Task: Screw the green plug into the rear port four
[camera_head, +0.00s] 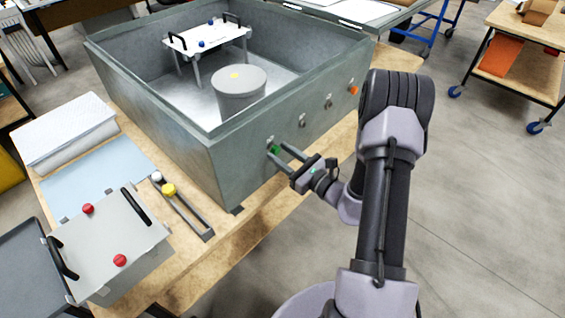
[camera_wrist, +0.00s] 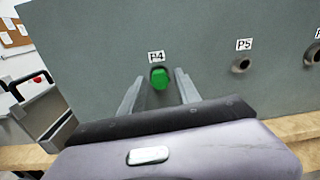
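The green plug (camera_wrist: 159,80) sits in the port labelled P4 (camera_wrist: 157,58) on the grey box wall in the wrist view. How deep it sits I cannot tell. In the head view the green plug (camera_head: 274,149) shows small at the near end of the row of ports. My gripper (camera_head: 280,151) reaches to that wall from the right, its fingers pointing at the port. In the wrist view my gripper (camera_wrist: 161,77) is open, one finger on each side of the plug with a visible gap to both.
The port labelled P5 (camera_wrist: 241,66) is an empty hole to the right. An orange plug (camera_head: 353,90) sits at the far end of the row. The open grey box (camera_head: 175,128) holds a grey cylinder (camera_head: 240,92) and a white plate on legs (camera_head: 207,36). A yellow-topped piece (camera_head: 169,190) lies on the bench.

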